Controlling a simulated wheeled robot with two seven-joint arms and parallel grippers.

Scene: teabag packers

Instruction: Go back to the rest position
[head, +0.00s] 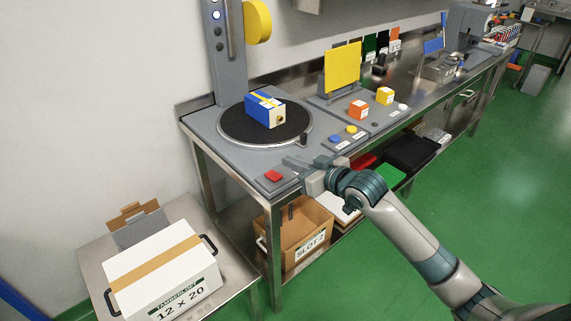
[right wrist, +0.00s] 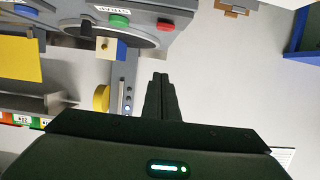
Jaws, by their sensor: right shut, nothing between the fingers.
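My right gripper (head: 296,163) is at the front edge of the grey machine panel, close to the red button (head: 273,176). Its fingers are shut with nothing between them; they also show together in the right wrist view (right wrist: 160,80). Whether the fingers touch the panel cannot be told. My right arm comes in from the lower right. My left gripper is in neither view.
A blue and white box (head: 264,108) with a yellow band sits on the dark turntable (head: 235,128). A taped white carton (head: 165,275) is on a low table at left. Green floor is clear at right.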

